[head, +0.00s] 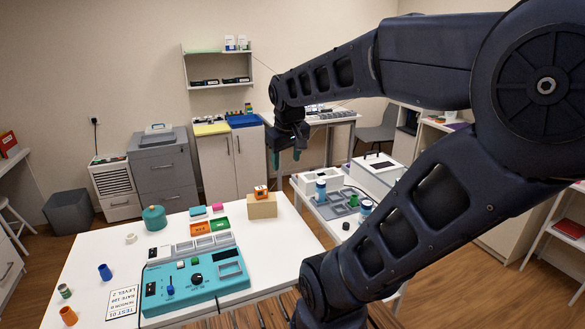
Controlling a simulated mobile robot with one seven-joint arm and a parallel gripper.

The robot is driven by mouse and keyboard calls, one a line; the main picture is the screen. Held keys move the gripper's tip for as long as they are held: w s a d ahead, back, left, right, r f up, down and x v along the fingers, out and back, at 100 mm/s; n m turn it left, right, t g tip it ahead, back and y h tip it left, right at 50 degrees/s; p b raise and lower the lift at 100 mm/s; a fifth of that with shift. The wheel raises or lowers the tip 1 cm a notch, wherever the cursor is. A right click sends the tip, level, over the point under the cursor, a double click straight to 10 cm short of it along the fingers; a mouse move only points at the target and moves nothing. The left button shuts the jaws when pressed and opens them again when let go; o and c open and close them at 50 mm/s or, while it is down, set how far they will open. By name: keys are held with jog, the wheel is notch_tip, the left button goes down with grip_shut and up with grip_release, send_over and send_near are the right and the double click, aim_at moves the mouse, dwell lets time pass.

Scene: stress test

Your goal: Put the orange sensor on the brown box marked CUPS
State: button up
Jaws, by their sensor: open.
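A small orange block-like thing (261,192), which looks like the orange sensor, rests on top of the brown box (262,208) at the back right of the white table (95,262). Any marking on the box is too small to read. My gripper (286,159) hangs above and to the right of the box, apart from it. Its teal-tipped fingers are apart with nothing visible between them.
A teal console (195,280) fills the table's front middle. Orange (200,228) and green (221,225) trays lie left of the box. A teal round pot (154,218) stands further left. A side table (325,228) with cups and trays stands right.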

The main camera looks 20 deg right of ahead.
jog(key=s, duration=0.1)
jog(key=s+m, duration=0.1)
jog(key=s, duration=0.1)
jog(key=s+m, duration=0.1)
jog(key=s, duration=0.1)
jog(key=shift+s+a+f+t+y, duration=0.1)
jog(key=shift+a+f+t+y, duration=0.05)
jog(key=shift+f+t+y, duration=0.25)
